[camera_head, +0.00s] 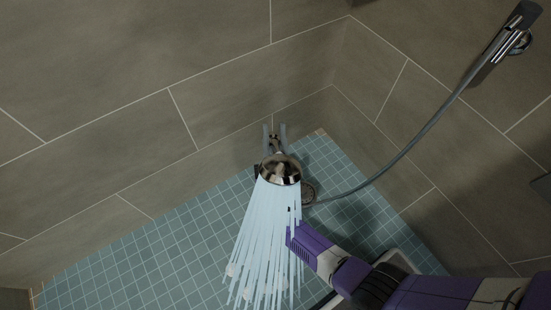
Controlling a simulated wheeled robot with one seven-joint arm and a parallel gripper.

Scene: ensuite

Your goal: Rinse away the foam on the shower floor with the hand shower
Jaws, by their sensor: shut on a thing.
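The chrome hand shower (281,170) is above the tiled shower floor (150,262), near the far corner. Water streams from its head down toward the lower left. Small pale foam patches (231,270) show through and beside the streams at the lower middle. The streams partly hide the foam, so its full extent cannot be told.
A grey hose (408,150) runs from the hand shower area up toward a wall bracket (512,38) at the upper right. Brown tiled walls (215,105) bound the floor. The left floor looks clear.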

